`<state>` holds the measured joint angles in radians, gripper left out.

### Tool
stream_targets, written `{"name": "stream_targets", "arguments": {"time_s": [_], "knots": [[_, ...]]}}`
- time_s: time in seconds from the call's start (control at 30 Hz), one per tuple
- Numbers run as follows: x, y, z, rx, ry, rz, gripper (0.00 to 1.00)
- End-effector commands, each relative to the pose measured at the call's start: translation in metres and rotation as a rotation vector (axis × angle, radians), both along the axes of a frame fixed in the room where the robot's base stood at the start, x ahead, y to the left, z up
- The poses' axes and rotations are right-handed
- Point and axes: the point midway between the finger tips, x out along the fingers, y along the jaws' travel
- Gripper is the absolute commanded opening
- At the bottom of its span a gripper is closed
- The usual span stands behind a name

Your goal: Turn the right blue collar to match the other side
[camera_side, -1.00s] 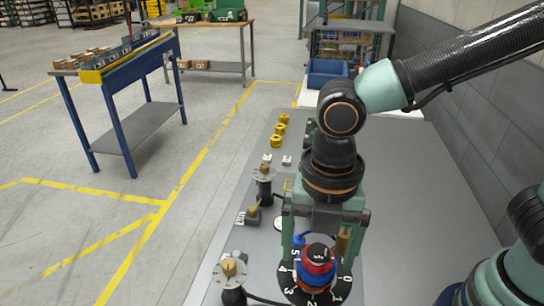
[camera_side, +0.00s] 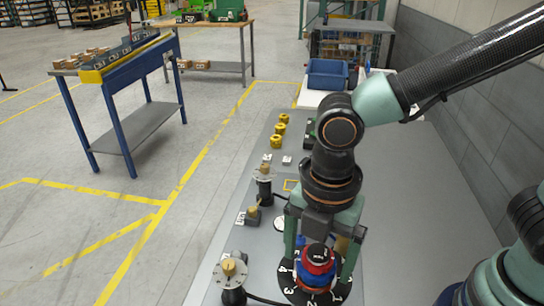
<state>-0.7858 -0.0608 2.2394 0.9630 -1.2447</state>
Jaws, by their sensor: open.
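The blue collar (camera_side: 314,281) sits under a red ring (camera_side: 318,264) and a black cap, at the middle of a black dial (camera_side: 290,282) with white numbers, at the bottom of the side view. My gripper (camera_side: 319,272) is open and points down over it. One finger is on the left of the collar stack and the other on the right. I cannot tell whether they touch it. The gripper partly hides the dial and a small blue part behind it. I cannot make out a matching collar on the other side.
A blue bin (camera_side: 328,74) stands at the back. The grey bench top right of the arm is clear.

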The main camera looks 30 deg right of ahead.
Motion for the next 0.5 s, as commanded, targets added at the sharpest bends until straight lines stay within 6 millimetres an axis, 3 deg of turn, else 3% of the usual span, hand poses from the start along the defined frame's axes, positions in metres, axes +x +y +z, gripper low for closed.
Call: {"name": "stream_targets", "arguments": {"time_s": [0.5], "knots": [[0.0000,0.0000,0.0000,0.000,0.000,-0.472,0.95]]}}
